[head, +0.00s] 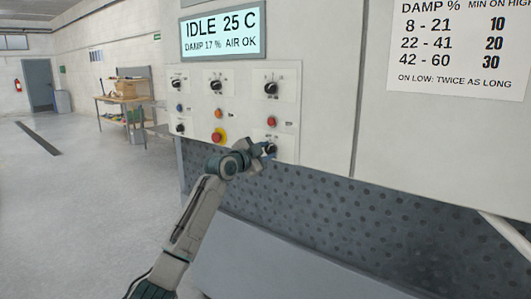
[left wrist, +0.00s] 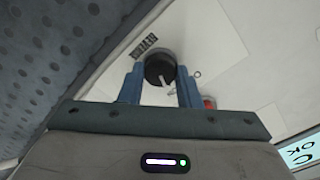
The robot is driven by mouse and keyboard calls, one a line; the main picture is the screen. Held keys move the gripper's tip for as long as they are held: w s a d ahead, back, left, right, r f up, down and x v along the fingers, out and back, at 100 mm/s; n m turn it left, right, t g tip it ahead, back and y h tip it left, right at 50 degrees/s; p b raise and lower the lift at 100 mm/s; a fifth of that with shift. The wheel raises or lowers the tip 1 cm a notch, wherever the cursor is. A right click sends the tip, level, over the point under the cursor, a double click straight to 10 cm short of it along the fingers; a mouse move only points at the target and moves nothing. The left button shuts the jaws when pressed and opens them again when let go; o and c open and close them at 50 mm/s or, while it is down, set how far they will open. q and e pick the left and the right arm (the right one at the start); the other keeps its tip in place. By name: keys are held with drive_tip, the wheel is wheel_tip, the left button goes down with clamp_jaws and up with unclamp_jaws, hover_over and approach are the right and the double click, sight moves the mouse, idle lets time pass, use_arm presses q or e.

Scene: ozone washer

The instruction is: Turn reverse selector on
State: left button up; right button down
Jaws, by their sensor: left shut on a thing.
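The reverse selector is a round black knob (head: 272,149) at the lower right of the white control panel. In the left wrist view the same knob (left wrist: 159,66) sits beside a small printed label, apparently REVERSE, and its pale pointer aims toward the lower right of the picture. My left gripper (head: 264,149) is at the knob in the head view. In the left wrist view its two blue fingers (left wrist: 159,78) stand on either side of the knob, shut on it. The gripper partly covers the knob in the head view. My right gripper is not in view.
A display (head: 223,34) reads IDLE 25 C, DAMP 17 %, AIR OK. A red button (head: 272,122) is just above the selector. A red emergency-type button (head: 218,137) and several other knobs are to the left. A dimpled grey surface (head: 330,205) lies below the panel.

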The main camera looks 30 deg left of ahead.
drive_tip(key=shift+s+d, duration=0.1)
use_arm(q)
drive_tip(key=o, duration=0.9)
drive_tip(key=shift+c, duration=0.2)
drive_tip(key=shift+o, duration=0.6)
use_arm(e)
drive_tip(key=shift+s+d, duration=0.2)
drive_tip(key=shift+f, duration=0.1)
use_arm(q)
drive_tip(key=shift+s, duration=0.25)
drive_tip(key=s+b, duration=0.4)
drive_tip(key=s, duration=0.6)
drive_tip(key=shift+s+a, duration=0.15)
drive_tip(key=shift+a, duration=0.3)
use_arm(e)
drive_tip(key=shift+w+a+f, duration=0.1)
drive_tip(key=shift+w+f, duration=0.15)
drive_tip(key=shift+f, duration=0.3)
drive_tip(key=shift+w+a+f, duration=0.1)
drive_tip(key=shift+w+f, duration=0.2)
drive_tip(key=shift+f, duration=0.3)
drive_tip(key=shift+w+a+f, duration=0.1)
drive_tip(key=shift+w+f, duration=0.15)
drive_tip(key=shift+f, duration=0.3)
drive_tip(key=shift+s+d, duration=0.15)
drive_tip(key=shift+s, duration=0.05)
